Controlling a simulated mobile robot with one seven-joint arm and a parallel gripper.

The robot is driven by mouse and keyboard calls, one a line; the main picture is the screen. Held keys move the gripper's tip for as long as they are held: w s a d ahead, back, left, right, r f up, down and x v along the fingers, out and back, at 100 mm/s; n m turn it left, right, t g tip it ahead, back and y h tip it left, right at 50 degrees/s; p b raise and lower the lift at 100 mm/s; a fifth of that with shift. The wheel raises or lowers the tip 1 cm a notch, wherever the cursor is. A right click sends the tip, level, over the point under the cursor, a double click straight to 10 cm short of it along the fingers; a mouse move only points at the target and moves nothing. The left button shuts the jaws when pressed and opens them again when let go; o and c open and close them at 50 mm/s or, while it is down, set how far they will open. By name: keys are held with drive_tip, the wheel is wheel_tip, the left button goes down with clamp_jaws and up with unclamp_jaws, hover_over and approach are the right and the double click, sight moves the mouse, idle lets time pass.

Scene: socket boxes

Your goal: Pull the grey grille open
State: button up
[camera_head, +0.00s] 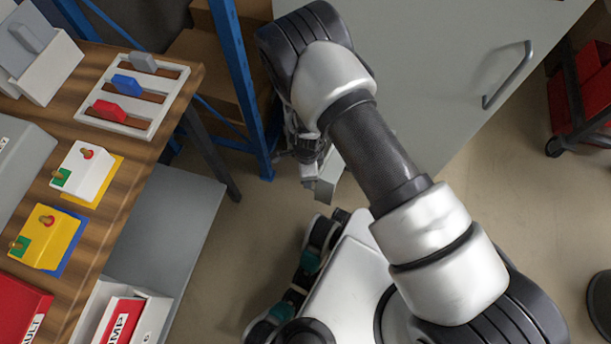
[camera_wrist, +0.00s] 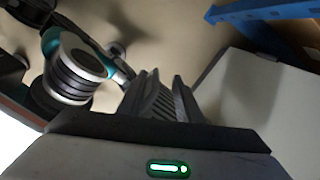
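No slatted grille can be made out for certain. A large plain grey panel (camera_head: 440,70) with a bar handle (camera_head: 510,76) fills the upper right of the head view. I cannot tell whether it is the grille. My gripper (camera_head: 326,182) hangs low beside the panel's lower left corner, left of and well apart from the handle, partly hidden by my arm. In the wrist view my dark ribbed fingers (camera_wrist: 162,92) point away over the floor. Nothing is seen between them, but their spacing is unclear. A pale grey surface (camera_wrist: 255,105) lies to their right.
A wooden table (camera_head: 115,240) at left bears a white rack (camera_head: 150,128) with grey, blue and red blocks, and several boxes. A blue post (camera_head: 235,80) stands between table and panel. A red-binned cart (camera_head: 592,90) is far right. Floor shows at lower right.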

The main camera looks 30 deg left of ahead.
idle(0.4)
drive_tip(key=shift+r, duration=0.1)
drive_tip(key=shift+s+r, duration=0.1)
drive_tip(key=shift+r, duration=0.2)
wheel_tip(320, 180, up, 17)
drive_tip(key=p, duration=0.5)
drive_tip(key=shift+f, duration=0.2)
drive_tip(key=shift+s, duration=0.1)
